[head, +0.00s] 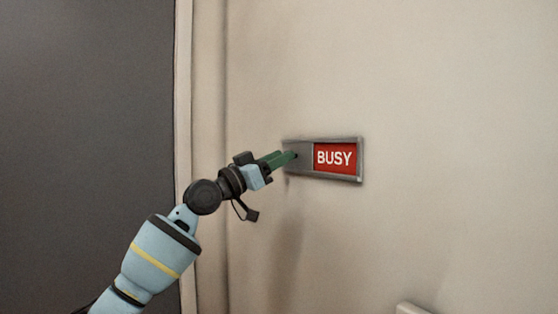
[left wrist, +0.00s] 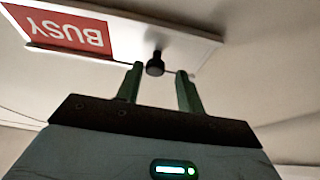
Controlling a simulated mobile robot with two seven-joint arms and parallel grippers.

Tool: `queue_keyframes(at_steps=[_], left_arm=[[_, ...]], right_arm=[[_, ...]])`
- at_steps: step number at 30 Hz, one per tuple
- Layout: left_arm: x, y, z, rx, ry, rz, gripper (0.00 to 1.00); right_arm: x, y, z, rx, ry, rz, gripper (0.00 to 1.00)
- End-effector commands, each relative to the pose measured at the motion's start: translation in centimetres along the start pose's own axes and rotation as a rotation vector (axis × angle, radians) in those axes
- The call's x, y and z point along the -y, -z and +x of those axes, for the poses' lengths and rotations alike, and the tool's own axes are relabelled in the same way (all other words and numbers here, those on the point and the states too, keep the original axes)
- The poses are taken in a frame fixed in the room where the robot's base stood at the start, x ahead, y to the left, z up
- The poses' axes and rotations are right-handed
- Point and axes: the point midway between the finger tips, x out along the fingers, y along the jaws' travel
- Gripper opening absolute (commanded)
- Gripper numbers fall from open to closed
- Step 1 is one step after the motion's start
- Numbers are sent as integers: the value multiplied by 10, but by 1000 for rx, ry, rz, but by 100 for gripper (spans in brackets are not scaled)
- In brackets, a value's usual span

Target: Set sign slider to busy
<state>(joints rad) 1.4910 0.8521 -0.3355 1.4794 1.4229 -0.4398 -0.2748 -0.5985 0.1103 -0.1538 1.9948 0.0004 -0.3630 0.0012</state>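The sign (head: 360,160) is a grey-framed plate on the pale wall. Its right part shows a red panel (head: 335,158) with white "BUSY"; its left part is covered by the plain grey slider (head: 304,150). In the left wrist view the red panel (left wrist: 62,28) appears upside down, and a small black knob (left wrist: 155,66) stands out from the slider. My left gripper (head: 291,156) is at the sign's left end, its green fingers pointing at the slider. In the left wrist view its fingers (left wrist: 159,72) are apart, with the knob between the tips; contact cannot be told. My right gripper is out of view.
A dark grey surface (head: 85,120) fills the left, with a pale vertical frame edge (head: 184,120) beside it. A light fixture (head: 411,309) pokes in at the bottom right. The wall right of the sign is clear.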

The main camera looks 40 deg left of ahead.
Motion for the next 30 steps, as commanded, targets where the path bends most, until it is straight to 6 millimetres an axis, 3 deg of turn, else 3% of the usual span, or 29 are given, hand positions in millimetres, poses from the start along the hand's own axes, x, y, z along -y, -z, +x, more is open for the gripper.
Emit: queue_keyframes(at_steps=[11,24,30], left_arm=[[-2,-3,-3,4,-4,-2,42],[1,-6,-65,7,-1,-2,42],[0,-3,-78,4,-3,-1,42]], right_arm=[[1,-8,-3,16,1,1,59],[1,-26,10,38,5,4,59],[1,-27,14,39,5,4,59]])
